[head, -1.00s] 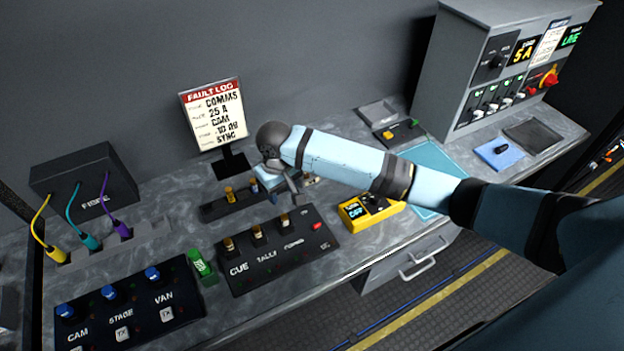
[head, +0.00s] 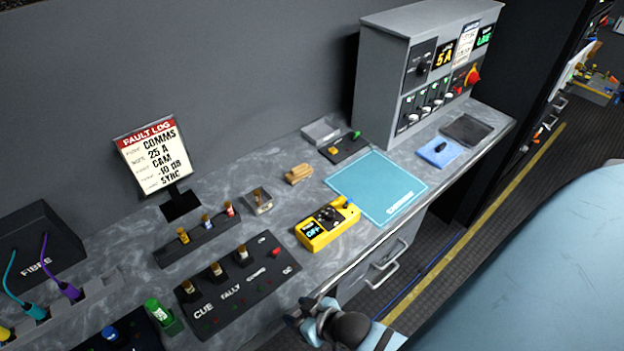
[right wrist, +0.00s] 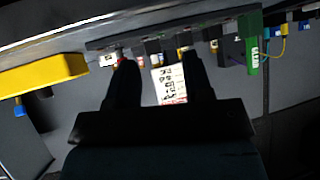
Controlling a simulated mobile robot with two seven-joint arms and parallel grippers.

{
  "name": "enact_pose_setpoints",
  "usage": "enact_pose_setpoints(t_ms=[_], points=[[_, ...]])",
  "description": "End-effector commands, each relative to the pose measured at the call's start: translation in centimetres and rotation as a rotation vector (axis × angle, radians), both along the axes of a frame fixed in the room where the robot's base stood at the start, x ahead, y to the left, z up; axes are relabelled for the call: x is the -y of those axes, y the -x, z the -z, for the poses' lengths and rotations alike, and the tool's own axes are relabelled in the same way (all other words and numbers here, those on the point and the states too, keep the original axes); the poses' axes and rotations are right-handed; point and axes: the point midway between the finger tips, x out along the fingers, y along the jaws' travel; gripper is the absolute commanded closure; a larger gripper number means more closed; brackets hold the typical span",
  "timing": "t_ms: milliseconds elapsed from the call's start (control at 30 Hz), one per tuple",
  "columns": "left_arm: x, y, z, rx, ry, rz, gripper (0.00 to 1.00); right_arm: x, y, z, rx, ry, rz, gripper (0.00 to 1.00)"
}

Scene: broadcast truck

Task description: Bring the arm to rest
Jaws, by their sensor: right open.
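The light blue right arm runs off the bottom of the head view. My left gripper is in no view.
The grey worktop (head: 285,213) holds a yellow meter (head: 318,235), a teal mat (head: 375,184), a plug strip (head: 197,241) and the fault log sign (head: 152,158). A grey rack cabinet (head: 385,75) stands behind. A drawer handle (head: 388,276) juts out below the edge.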

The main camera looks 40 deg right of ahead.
Motion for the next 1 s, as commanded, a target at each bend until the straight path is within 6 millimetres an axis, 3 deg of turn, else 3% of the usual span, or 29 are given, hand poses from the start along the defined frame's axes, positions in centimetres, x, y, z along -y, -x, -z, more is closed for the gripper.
enact_pose_setpoints(t_ms=[67, 200, 1000], points=[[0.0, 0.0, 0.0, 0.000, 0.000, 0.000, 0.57, 1.1, 1.6, 0.0, 0.027, 0.030, 0.015, 0.53], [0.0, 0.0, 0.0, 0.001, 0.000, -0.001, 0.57, 1.9, 2.5, -0.1, 0.054, 0.056, 0.021, 0.53], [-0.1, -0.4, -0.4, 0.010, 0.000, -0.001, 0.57, 1.8, 2.4, -0.1, 0.054, 0.054, 0.021, 0.53]])
